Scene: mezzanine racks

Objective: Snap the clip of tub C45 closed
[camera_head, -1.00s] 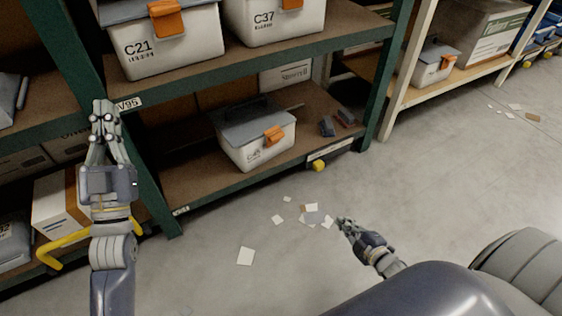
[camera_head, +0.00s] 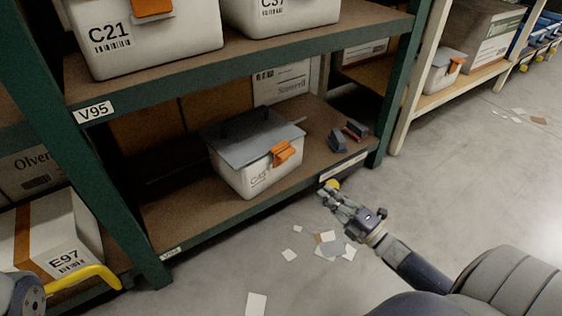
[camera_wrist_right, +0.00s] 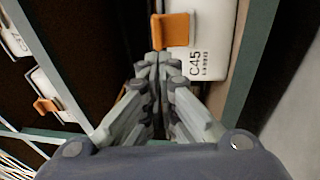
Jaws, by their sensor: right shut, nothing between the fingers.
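Tub C45 (camera_head: 232,179) is a white tub with a grey lid (camera_head: 251,136), standing on the lower shelf. Its orange clip (camera_head: 286,152) is on the front face and appears to stick outward. In the right wrist view, the clip (camera_wrist_right: 173,30) shows beside the C45 label, just beyond my fingertips. My right gripper (camera_head: 327,191) is shut and empty, in front of the shelf edge, below and right of the tub. In the wrist view its fingertips (camera_wrist_right: 158,58) meet; I cannot tell if they touch the tub.
Tub C21 (camera_head: 150,46) and another tub (camera_head: 290,14) stand on the shelf above. Small dark items (camera_head: 340,140) lie right of C45. A green post (camera_head: 395,100) stands at right. Paper scraps (camera_head: 330,245) litter the floor.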

